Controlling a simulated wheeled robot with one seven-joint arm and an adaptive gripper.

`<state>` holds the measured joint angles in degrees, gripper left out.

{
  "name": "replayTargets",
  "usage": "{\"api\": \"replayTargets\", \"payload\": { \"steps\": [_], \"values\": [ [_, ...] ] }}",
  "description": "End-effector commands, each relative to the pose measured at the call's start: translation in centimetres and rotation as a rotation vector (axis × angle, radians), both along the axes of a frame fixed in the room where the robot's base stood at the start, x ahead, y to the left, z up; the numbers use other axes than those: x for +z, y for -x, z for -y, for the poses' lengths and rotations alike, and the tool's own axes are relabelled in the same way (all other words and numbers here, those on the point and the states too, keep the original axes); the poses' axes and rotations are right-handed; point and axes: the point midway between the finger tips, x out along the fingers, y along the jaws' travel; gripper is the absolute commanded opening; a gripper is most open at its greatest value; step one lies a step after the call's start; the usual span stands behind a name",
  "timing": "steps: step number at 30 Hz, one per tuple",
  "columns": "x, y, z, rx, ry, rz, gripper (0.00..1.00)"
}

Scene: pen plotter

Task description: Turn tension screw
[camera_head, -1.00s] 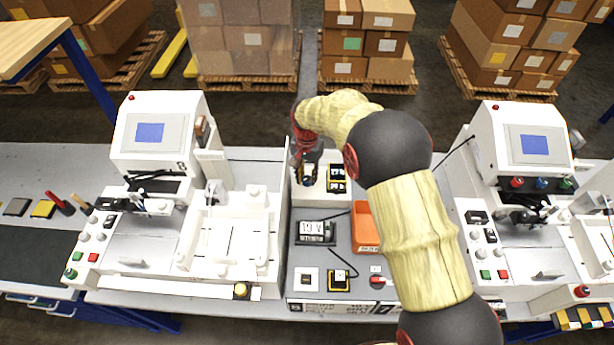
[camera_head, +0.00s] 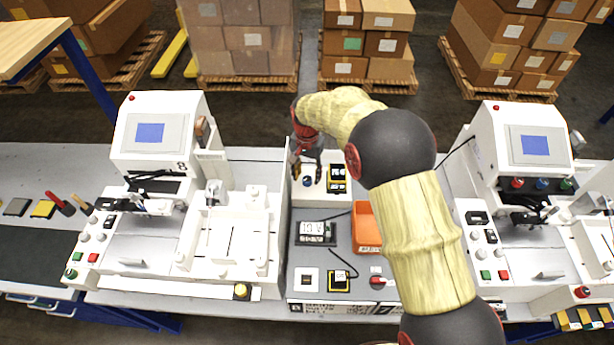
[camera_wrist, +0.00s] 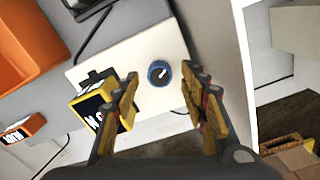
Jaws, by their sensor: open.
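A blue round knob with a white mark on its top, likely the tension screw (camera_wrist: 159,73), stands on a white plate (camera_wrist: 115,52) in the wrist view. It also shows in the head view (camera_head: 308,181), just below my gripper. My gripper (camera_wrist: 158,86) is open, with one yellow-padded finger on each side of the knob in the picture. Both fingers look apart from the knob. The head view shows my gripper (camera_head: 307,168) over the white block between the two machines.
A black-and-yellow block (camera_wrist: 93,102) sits close to the left finger. An orange bin (camera_head: 366,228), a small display (camera_head: 314,233) and a red-handled switch (camera_head: 377,282) lie nearer the front. White machines (camera_head: 160,135) stand at left and right (camera_head: 530,150).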

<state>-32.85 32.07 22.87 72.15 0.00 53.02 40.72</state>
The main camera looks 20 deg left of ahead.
Motion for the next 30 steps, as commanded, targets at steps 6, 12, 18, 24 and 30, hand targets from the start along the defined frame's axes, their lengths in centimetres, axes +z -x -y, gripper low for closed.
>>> {"api": "replayTargets", "payload": {
  "steps": [6, 12, 18, 24, 30],
  "values": [
    [4.6, -0.1, -0.1, 0.0, -0.002, 0.004, 0.43],
    [8.2, -0.1, -0.1, 0.0, -0.002, 0.003, 0.43],
    [10.2, -0.1, -0.1, 0.0, -0.002, 0.003, 0.43],
    [10.6, -0.1, -0.1, 0.0, -0.001, 0.001, 0.43],
    [10.5, -0.1, -0.1, 0.0, -0.001, 0.001, 0.43]
  ]
}}
